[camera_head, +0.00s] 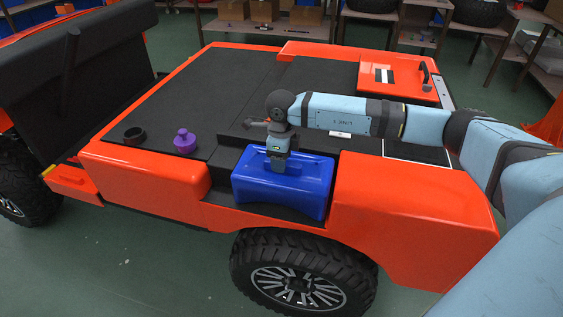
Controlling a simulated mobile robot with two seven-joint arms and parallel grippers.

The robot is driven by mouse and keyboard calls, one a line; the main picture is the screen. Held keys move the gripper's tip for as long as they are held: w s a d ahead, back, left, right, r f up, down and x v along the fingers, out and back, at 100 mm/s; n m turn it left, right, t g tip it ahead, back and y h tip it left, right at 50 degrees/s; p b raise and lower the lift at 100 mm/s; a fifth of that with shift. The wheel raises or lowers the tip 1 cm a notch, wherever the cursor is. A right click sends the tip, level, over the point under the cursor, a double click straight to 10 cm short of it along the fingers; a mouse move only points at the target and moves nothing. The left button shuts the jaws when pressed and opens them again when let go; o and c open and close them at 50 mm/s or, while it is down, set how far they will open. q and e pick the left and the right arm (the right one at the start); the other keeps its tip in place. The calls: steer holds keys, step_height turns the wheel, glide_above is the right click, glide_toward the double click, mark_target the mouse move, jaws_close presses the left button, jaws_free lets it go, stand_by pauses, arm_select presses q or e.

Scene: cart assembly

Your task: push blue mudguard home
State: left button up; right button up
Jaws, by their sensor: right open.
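The blue mudguard (305,190) sits in the gap in the cart's orange side, above the near wheel (300,278). Orange panels stand to its left and right. Its near face shows at about the line of the panels; I cannot tell whether it is fully seated. My right arm reaches in from the right. My right gripper (278,163) points down at the top of the blue mudguard, near its middle, and is open. Whether it touches the mudguard I cannot tell. My left gripper is out of view.
The orange cart (140,170) has a black deck. A black upright panel (90,85) rises at the left. Tables (260,29) with boxes stand behind. Green floor is free in front.

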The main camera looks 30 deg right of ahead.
step_height(320, 180, up, 12)
steer(key=shift+r+p, duration=0.15)
steer(key=shift+p, duration=0.3)
